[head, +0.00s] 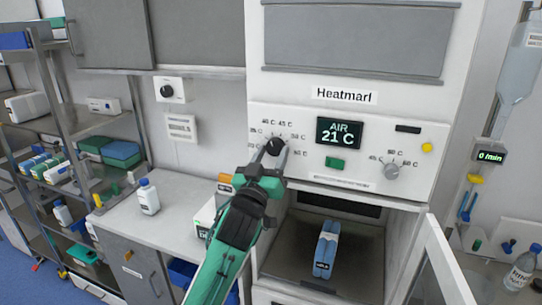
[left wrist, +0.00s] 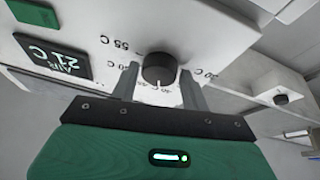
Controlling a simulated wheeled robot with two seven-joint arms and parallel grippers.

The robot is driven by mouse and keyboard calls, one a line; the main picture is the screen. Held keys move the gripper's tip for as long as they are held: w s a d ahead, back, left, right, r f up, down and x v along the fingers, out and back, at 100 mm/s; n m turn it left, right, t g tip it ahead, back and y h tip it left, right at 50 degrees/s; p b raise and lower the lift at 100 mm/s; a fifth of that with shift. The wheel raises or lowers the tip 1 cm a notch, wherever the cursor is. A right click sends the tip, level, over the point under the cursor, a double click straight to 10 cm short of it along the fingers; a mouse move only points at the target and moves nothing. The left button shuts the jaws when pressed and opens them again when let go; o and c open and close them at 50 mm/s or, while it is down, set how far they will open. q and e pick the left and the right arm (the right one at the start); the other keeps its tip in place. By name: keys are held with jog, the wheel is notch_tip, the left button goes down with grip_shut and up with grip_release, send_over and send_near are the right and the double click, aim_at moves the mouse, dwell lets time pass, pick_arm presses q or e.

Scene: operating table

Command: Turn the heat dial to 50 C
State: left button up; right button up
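The heat dial (head: 275,146) is a black round knob on the white Heatmart cabinet's panel, ringed by temperature labels. In the left wrist view the knob (left wrist: 158,68) appears upside down; its white mark points toward the partly hidden 40 C and 45 C labels. I cannot tell exactly which label it meets. My left gripper (head: 268,172) is just in front of the dial. Its fingers (left wrist: 160,86) are open, one on each side of the knob, with a visible gap on both sides. The display (head: 340,132) reads AIR 21 C. My right gripper is not in view.
A grey second dial (head: 391,171) and a green button (head: 335,162) share the panel. Below, the open chamber holds blue packs (head: 326,250); its door (head: 445,262) stands open to the right. A black wall knob (head: 166,91) and a white bottle (head: 148,196) are at left.

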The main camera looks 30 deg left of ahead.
pick_arm(q)
jog(key=c, duration=0.5)
jog(key=shift+c, duration=0.2)
